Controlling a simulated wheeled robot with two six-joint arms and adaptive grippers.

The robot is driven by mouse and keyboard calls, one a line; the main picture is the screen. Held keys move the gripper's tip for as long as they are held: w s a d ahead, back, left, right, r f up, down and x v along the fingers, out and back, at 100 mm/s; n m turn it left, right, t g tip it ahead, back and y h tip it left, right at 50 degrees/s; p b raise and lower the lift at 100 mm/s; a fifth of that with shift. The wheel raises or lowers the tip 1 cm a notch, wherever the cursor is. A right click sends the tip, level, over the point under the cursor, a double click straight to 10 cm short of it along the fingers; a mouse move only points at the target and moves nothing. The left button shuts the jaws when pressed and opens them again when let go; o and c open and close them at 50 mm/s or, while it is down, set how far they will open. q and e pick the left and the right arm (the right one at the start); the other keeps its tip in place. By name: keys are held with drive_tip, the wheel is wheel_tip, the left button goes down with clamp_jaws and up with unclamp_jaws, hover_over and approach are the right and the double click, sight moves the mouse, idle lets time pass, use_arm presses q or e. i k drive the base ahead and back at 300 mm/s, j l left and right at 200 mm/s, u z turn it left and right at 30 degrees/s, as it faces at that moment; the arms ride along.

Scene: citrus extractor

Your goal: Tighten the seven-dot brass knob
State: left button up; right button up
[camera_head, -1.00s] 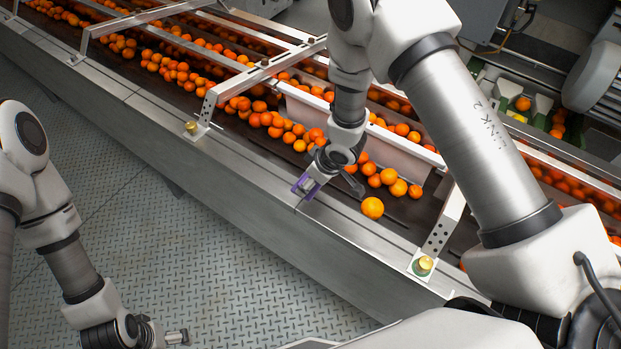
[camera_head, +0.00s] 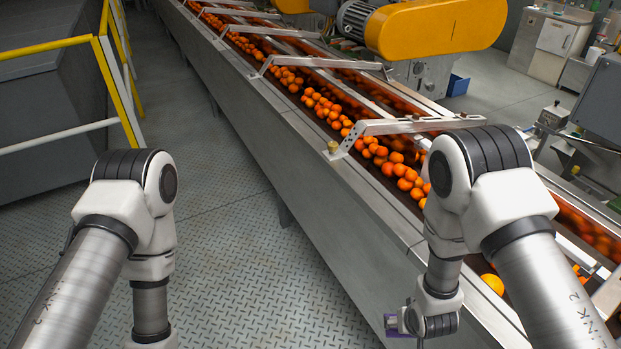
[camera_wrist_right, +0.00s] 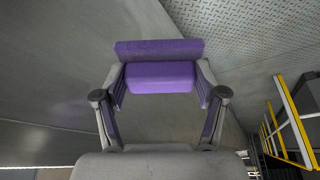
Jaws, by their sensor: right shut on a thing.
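A small brass knob (camera_head: 332,147) sits at the near foot of a slanted metal bracket (camera_head: 352,138) on the conveyor's edge, in the head view. Dots on that bracket are too small to count. No knob shows in the wrist view. My left arm hangs at the left, its gripper below the frame.
The conveyor's flat metal edge (camera_head: 330,190) runs from back left to front right. Oranges (camera_head: 385,160) lie on the belt behind it, under several brackets. A loose orange (camera_head: 493,284) lies near my right arm. A yellow railing (camera_head: 110,75) stands at left; the plate floor (camera_head: 235,265) is clear.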

sight(332, 146)
drive_tip(key=u, duration=0.5)
drive_tip(key=i+j+u, duration=0.1)
drive_tip(key=u, duration=0.9)
drive_tip(key=i+u, duration=0.1)
drive_tip(key=u, duration=0.9)
drive_tip(key=i+u, duration=0.1)
drive_tip(key=u, duration=0.35)
drive_tip(key=i+l+u, duration=0.25)
drive_tip(key=u, duration=0.2)
drive_tip(key=i+l+u, duration=0.3)
drive_tip(key=u, duration=0.2)
drive_tip(key=i+l+u, duration=0.15)
drive_tip(key=l+u, duration=0.3)
